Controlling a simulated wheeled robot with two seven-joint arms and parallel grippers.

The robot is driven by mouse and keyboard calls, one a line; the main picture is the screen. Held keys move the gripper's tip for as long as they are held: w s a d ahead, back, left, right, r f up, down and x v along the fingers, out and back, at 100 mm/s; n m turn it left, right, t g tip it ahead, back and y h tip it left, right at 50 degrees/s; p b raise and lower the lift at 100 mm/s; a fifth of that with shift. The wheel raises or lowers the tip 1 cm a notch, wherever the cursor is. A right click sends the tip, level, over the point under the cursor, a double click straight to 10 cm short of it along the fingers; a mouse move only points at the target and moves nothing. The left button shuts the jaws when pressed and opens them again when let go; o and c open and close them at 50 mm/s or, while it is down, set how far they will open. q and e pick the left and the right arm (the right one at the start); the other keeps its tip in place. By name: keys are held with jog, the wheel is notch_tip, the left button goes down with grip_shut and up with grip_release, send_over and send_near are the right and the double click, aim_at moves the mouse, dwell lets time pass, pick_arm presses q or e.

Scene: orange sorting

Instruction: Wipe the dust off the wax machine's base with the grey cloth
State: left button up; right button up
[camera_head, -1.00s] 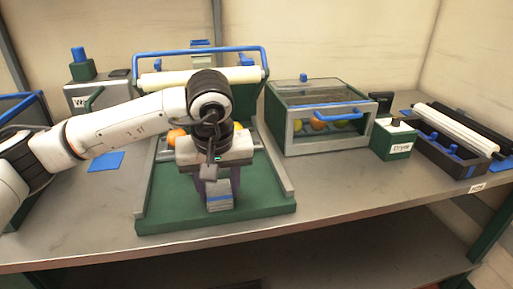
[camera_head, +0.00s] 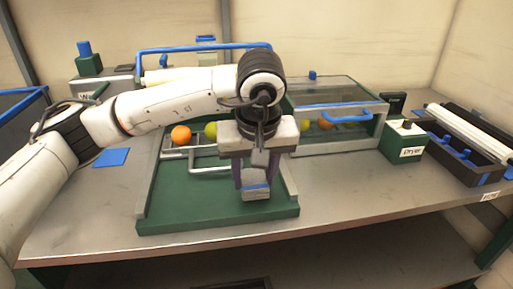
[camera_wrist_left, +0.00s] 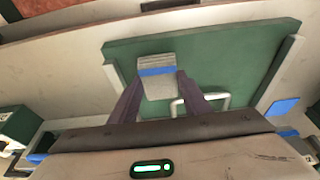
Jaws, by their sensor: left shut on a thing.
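The wax machine has a green base (camera_head: 180,207) with grey side rails, and the base also shows in the left wrist view (camera_wrist_left: 230,60). My left gripper (camera_head: 255,185) is over the right part of the base. It is shut on the grey cloth (camera_head: 256,194), a folded pad with a blue band. In the left wrist view the cloth (camera_wrist_left: 157,84) sits between the two purple fingers of my left gripper (camera_wrist_left: 155,90). The cloth is low at the base; I cannot tell whether it touches. No distinct dust shows. My right gripper is not in view.
An orange (camera_head: 181,135) and a green fruit (camera_head: 211,131) lie at the back of the machine, near a grey handle (camera_head: 208,170). A glass-topped box (camera_head: 340,140) and the dryer control box (camera_head: 405,142) stand to the right. A blue square (camera_head: 112,157) lies at left.

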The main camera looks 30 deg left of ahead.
pick_arm(q)
jog(key=shift+r+p, duration=0.45)
jog(key=shift+r, duration=0.5)
notch_tip(320, 180, up, 2)
jog(key=shift+r+p, duration=0.15)
jog(key=shift+p, duration=0.55)
jog(key=shift+r+p, duration=0.35)
jog(key=shift+r, duration=0.15)
